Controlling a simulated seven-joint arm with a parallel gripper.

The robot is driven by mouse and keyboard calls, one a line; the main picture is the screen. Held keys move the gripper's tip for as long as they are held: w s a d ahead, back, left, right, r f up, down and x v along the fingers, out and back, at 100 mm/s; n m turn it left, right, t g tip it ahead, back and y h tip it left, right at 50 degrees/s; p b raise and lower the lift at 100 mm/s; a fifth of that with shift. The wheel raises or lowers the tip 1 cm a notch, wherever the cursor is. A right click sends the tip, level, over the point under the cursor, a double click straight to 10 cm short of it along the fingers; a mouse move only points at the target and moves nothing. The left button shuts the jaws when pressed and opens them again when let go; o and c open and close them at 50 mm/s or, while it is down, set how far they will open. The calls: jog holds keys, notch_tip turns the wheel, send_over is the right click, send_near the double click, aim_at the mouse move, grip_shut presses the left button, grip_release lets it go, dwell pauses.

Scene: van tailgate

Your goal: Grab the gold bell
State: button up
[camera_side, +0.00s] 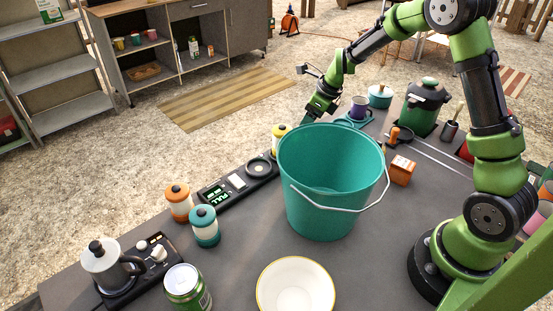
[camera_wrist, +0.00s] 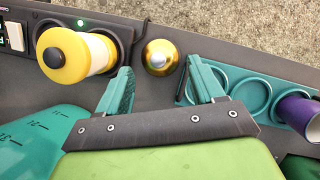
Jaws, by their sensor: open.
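The gold bell (camera_wrist: 160,57) is a small rounded metal dome with a knob, on the dark surface near its far edge in the wrist view. In the side view I cannot see it; the teal bucket (camera_side: 329,190) stands in front of that area. My gripper (camera_wrist: 160,80) is open and empty, with teal fingers either side of the line to the bell. The bell shows just beyond the gap between the fingertips, and I see no contact. In the side view my gripper (camera_side: 316,112) is low behind the bucket, its tips partly hidden.
A yellow-lidded jar (camera_wrist: 72,53) stands close left of the bell. A teal holder with round recesses (camera_wrist: 249,92) and a purple mug (camera_wrist: 299,112) lie to the right. The tall bucket takes up the middle of the surface. A white bowl (camera_side: 295,288) stands in front.

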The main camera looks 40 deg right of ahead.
jog(key=x, duration=0.5)
jog(key=shift+w+f, duration=0.1)
jog(key=shift+f, duration=0.25)
jog(key=c, duration=0.8)
jog(key=shift+r, duration=0.1)
